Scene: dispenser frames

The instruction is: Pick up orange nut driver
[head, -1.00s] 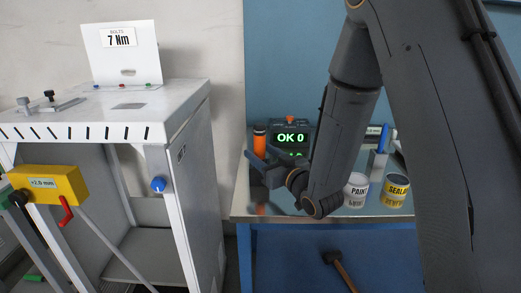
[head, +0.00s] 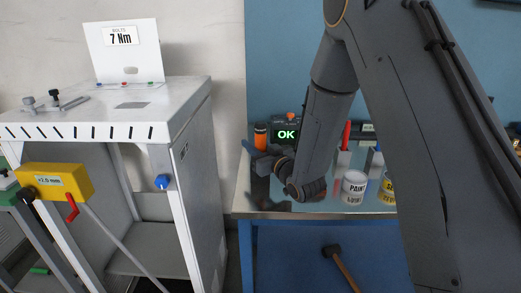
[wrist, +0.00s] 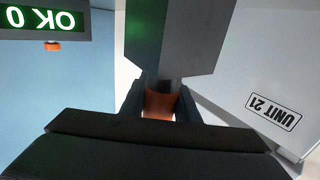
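The orange nut driver (head: 260,140) shows in the head view at the left end of the bench, left of the display. It has an orange body with a dark band, and its lower part is hidden behind my gripper (head: 262,158). In the wrist view, an orange part (wrist: 160,104) lies between the two dark fingers of my gripper (wrist: 160,98). A finger is on each side of it. I cannot tell whether the fingers press on it.
A display reading OK (head: 286,134) stands just right of the nut driver. A paint can (head: 353,188) and a yellow can (head: 388,192) stand farther right. A white dispenser cabinet (head: 190,170) is on the left, apart from the bench. A hammer (head: 340,265) is below.

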